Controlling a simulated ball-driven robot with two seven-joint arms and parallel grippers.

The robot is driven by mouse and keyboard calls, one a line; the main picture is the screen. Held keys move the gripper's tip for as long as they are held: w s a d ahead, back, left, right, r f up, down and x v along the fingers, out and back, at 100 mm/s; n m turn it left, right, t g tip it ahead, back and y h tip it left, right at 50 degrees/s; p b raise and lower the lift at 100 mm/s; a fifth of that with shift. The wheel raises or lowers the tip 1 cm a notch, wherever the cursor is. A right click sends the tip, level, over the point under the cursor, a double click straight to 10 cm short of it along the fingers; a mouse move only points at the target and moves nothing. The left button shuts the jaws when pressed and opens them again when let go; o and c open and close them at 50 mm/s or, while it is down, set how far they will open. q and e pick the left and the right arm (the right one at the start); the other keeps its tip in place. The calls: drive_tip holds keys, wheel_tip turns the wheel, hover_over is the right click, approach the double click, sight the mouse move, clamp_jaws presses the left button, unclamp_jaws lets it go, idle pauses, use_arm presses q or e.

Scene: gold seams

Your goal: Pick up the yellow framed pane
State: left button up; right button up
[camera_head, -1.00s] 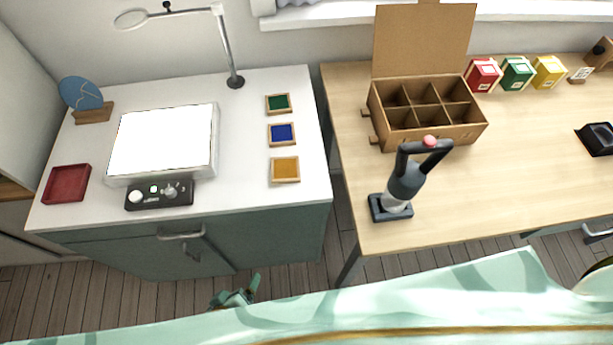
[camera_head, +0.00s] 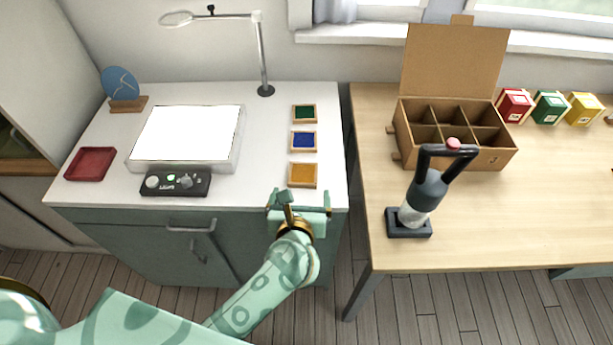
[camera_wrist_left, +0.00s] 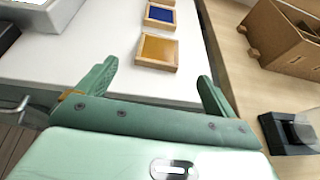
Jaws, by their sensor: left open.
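The yellow framed pane (camera_head: 302,175) lies flat on the white cabinet top near its right front corner, amber in a light wooden frame. It also shows in the left wrist view (camera_wrist_left: 158,52), ahead of the fingers. My left gripper (camera_head: 299,198) is at the cabinet's front edge, just in front of the pane and apart from it. In the left wrist view my left gripper (camera_wrist_left: 156,80) is open and empty, its fingers spread wider than the pane. My right gripper is not in view.
The blue pane (camera_head: 303,141) and green pane (camera_head: 304,114) lie in line behind the yellow one. A light panel (camera_head: 136,163), control box (camera_head: 150,190) and red tray (camera_head: 70,172) are to the left. A gap separates the wooden table (camera_head: 364,140), with its divided box (camera_head: 490,157).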

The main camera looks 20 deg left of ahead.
sight(303, 176)
use_arm(q)
drive_tip(key=shift+x, duration=0.9)
drive_tip(key=shift+w+a+f, duration=0.15)
drive_tip(key=shift+w+f, duration=0.1)
drive_tip(key=shift+w, duration=0.35)
drive_tip(key=b+x, duration=0.2)
drive_tip(key=x, duration=0.3)
drive_tip(key=shift+f, duration=0.1)
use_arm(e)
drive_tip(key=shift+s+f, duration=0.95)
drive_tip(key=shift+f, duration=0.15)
use_arm(q)
drive_tip(key=c, duration=1.1)
